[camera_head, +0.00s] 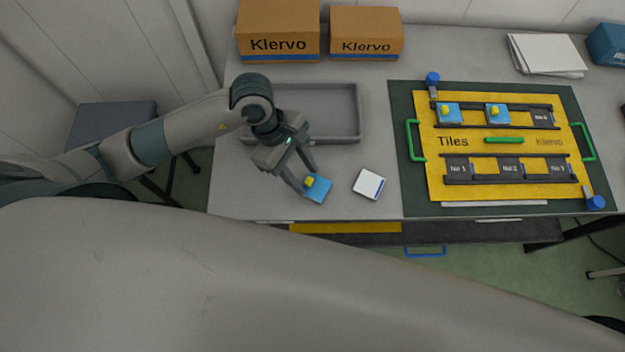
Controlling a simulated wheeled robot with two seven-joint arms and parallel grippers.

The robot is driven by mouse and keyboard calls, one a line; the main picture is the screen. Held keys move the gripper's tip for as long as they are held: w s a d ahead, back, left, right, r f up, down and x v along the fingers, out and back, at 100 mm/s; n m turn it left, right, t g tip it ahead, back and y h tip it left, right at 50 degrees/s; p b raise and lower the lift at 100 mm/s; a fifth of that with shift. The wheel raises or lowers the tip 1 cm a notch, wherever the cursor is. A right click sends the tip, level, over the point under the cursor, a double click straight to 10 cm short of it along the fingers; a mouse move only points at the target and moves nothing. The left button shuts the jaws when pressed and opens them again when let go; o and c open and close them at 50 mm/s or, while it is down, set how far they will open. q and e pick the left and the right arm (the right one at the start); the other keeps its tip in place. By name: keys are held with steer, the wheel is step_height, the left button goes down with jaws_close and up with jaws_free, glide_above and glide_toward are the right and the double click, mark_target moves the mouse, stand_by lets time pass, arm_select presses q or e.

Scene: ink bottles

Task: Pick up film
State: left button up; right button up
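A blue square tile with a yellow knob (319,191) lies on the grey table near its front edge. My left gripper (309,181) is directly at this tile, its fingers pointing down and spread apart on either side of the yellow knob. A gap seems to show between the fingers and the knob; the exact height of the fingertips is hard to tell. A white square piece (368,184) with a dark blue edge lies flat to the right of the tile. Nothing is clearly marked as film. My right gripper is not in view.
A grey tray (358,112) stands behind my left gripper. A yellow board (473,141) on a dark green mat (402,194) holds two blue knobbed tiles and several labelled slots. Cardboard boxes (278,30) and white papers (546,54) stand at the back.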

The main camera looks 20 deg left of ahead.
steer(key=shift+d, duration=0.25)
arm_select(q)
steer(key=c, duration=0.8)
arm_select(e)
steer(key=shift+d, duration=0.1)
